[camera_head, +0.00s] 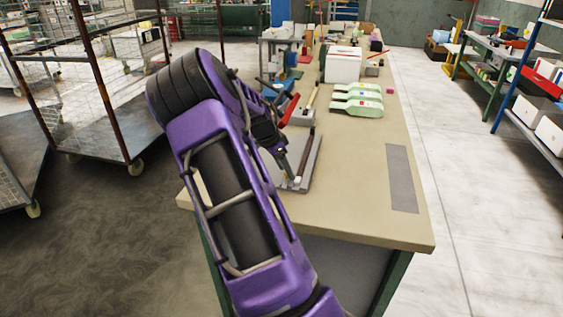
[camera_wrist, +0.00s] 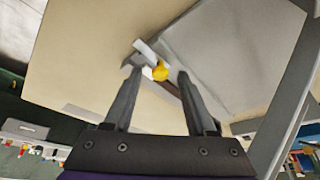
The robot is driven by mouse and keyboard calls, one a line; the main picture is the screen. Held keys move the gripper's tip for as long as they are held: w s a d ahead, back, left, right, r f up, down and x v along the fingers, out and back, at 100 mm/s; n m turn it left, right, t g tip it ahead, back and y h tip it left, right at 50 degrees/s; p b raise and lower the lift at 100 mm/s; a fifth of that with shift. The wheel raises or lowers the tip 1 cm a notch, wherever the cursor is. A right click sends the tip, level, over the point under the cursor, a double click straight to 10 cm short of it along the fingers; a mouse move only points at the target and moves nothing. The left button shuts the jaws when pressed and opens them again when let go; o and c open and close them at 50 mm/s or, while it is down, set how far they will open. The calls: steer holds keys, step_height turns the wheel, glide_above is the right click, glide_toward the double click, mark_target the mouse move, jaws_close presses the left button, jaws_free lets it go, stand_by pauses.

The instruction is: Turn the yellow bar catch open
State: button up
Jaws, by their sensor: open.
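A yellow piece of the bar catch (camera_wrist: 160,72) shows in the wrist view, with a light grey bar-shaped part (camera_wrist: 145,51) right beside it. It lies between the two fingers of my gripper (camera_wrist: 157,76), which is open. I cannot tell whether either finger touches it. A grey plate (camera_wrist: 225,55) of the press extends beyond it. In the head view my gripper (camera_head: 287,172) is over the near left part of the grey press base (camera_head: 312,170) on the bench. I cannot make out the yellow catch there.
The bench (camera_head: 345,205) carries a red-handled device (camera_head: 289,110) behind the press, several pale green items (camera_head: 357,104) and a white box (camera_head: 343,65). A flat grey patch (camera_head: 402,178) lies at right. The bench's near right is clear. Wire carts (camera_head: 95,90) stand left.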

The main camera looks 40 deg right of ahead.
steer(key=v, duration=1.7)
steer(key=shift+a+r, duration=0.1)
steer(key=shift+a, duration=0.1)
